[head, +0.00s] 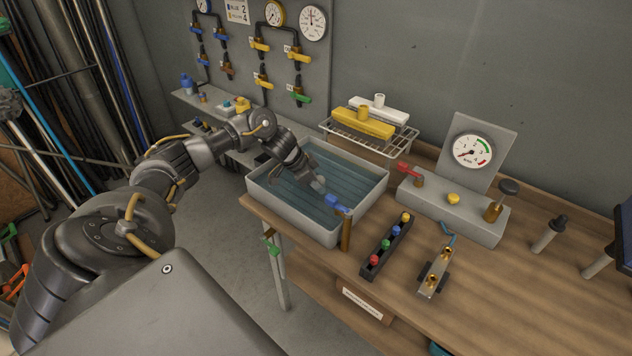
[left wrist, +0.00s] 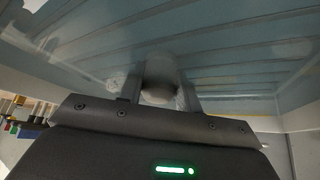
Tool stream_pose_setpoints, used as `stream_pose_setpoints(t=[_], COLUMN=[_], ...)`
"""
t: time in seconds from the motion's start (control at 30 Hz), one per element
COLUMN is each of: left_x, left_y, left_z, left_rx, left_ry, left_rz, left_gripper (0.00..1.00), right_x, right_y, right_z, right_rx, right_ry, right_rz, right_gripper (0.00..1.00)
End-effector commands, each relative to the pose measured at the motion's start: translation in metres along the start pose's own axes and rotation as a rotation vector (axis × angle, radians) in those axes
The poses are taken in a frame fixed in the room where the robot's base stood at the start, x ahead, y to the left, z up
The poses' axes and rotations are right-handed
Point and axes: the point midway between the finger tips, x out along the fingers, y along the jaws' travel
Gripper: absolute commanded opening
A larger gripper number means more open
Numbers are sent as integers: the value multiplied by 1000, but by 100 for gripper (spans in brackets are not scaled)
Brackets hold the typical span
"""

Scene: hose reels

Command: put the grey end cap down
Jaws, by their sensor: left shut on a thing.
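The grey end cap (left wrist: 160,78) sits between the two fingers of my left gripper (left wrist: 160,90) in the left wrist view. The gripper is shut on it. In the head view my left gripper (head: 316,187) points down inside the grey tub (head: 262,197), over its ribbed, blue-grey interior. The end cap shows there only as a small pale shape at the fingertips. I cannot tell whether the cap touches the tub's bottom. My right gripper is not in view.
A rack with coloured caps (head: 386,246) and a brass-fitted block (head: 436,272) lie to the right. A gauge stand (head: 472,151) and a wire shelf with a yellow block (head: 363,123) stand behind.

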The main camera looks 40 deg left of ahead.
Motion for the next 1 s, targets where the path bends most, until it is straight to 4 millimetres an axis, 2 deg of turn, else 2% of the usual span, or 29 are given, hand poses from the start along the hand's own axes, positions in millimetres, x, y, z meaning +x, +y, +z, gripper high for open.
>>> stream_pose_setpoints(t=[0.03, 0.07, 0.2, 0.47, 0.6, 0.67, 1.0], left_x=[2, 1, 1, 0, -8, -16, -87], left_y=[0, 0, 0, 0, -1, -1, -1], left_z=[1, 1, 1, 0, -2, -2, -1], left_rx=[-1, 0, 0, 0, 2, 2, 2], left_ry=[0, 0, 0, 0, 0, 1, 1], left_rz=[0, 0, 0, 0, -1, -2, -4], left_gripper=[12, 38, 56, 56, 56, 56, 56], right_x=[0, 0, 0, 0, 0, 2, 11], right_y=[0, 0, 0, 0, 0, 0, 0], right_z=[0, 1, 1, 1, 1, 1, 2], right_rx=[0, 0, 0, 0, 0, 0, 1], right_ry=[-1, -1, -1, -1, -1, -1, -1], right_rz=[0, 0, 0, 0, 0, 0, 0], right_gripper=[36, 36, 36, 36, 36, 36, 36])
